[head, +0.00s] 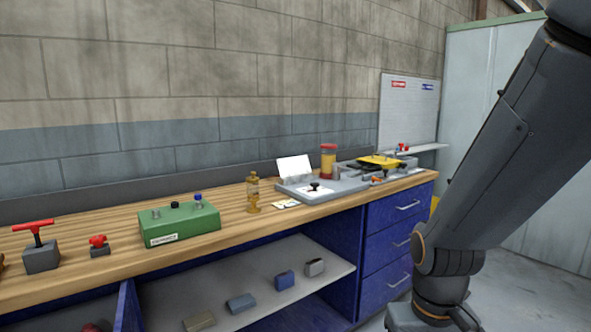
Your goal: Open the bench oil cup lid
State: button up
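A small brass-coloured piece that looks like the oil cup (253,195) stands upright on the wooden bench top (235,222), right of the green box. It has a narrow top and a wider foot. It is too small here to tell whether its lid is open or shut. My arm rises along the right side of the picture, well apart from the cup. My gripper is out of the picture.
A green box (180,224) with knobs stands left of the cup. Red-handled pieces stand further left. Small white cards (286,204) and a grey tray (318,196) lie to its right. Blue drawers (397,240) and a shelf (180,296) with several blocks are below.

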aim_at(253, 179)
jog(key=z, duration=0.3)
jog(key=i, duration=1.25)
jog(key=u, duration=0.65)
